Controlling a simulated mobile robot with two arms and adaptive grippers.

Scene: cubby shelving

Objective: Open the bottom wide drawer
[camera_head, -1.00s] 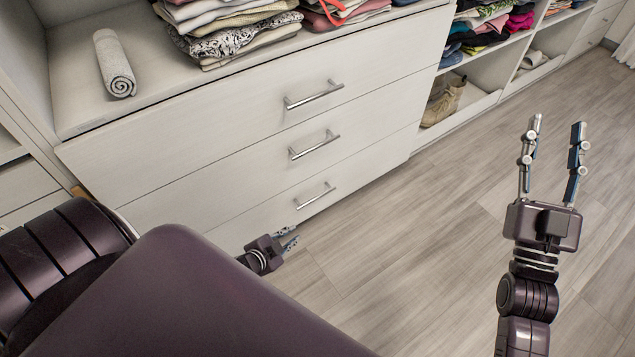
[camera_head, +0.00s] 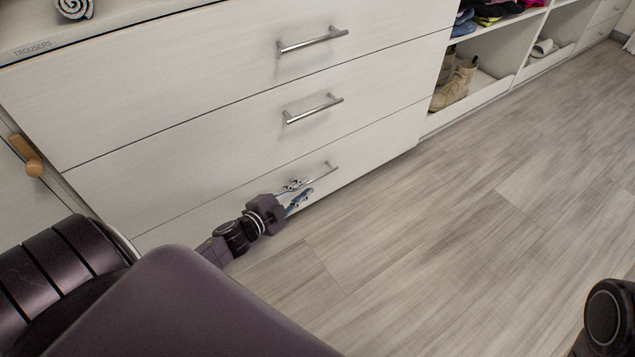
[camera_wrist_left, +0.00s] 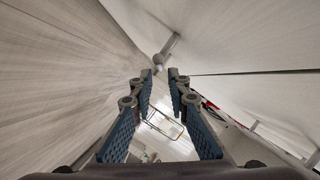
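The bottom wide drawer (camera_head: 382,142) is closed, its pale front flush with the drawers above. Its bar handle (camera_head: 322,174) shows in the head view, the near end close to or behind my fingers. My left gripper (camera_head: 308,188) is low in front of this drawer, at the handle. In the left wrist view the left gripper (camera_wrist_left: 161,74) is open, with a gap between its fingertips and nothing held. A bar handle (camera_wrist_left: 170,46) lies just ahead of the tips there; contact is not clear. My right gripper is out of view; only part of that arm shows at lower right.
The middle drawer handle (camera_head: 313,108) and top drawer handle (camera_head: 312,41) stick out above. Boots (camera_head: 455,86) stand in an open cubby to the right. The wood floor (camera_head: 460,230) is clear.

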